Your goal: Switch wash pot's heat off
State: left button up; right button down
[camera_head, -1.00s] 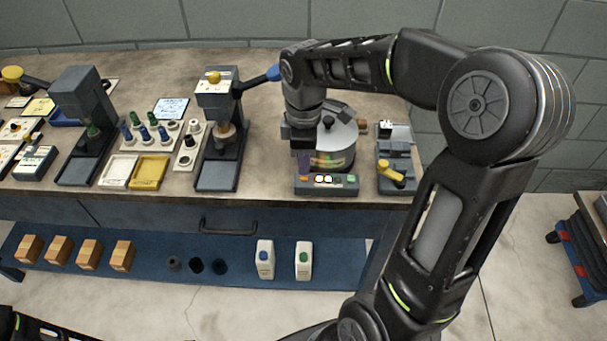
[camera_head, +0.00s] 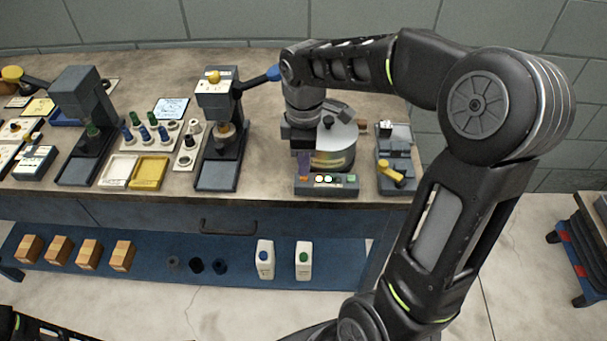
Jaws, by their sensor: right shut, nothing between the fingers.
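The wash pot (camera_head: 343,135) is a round silver pot with a pale lid and dark knob. It stands near the table's front edge, to the right of the middle. Its dark grey base (camera_head: 337,189) carries a front row of small controls: an orange one (camera_head: 304,178) at left, two white round ones (camera_head: 323,179) in the middle and a green one (camera_head: 351,178) at right. My right gripper (camera_head: 304,170) is shut and empty, pointing down just above the orange control; I cannot tell if it touches. The arm hides part of the pot's left side. My left gripper is out of view.
A device with a yellow handle (camera_head: 391,172) stands close to the right. A press with a blue-tipped lever (camera_head: 220,150) stands to the left, past a clear strip of table. White bottles (camera_head: 265,260) and wooden blocks (camera_head: 90,254) sit on the lower shelf.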

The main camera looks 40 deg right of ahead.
jog(key=shift+f+b, duration=0.65)
jog(key=shift+f, duration=0.35)
dwell(0.4)
jog(key=shift+r, duration=0.3)
notch_tip(320, 180, up, 10)
jog(key=p, duration=0.8)
jog(key=shift+f, duration=0.25)
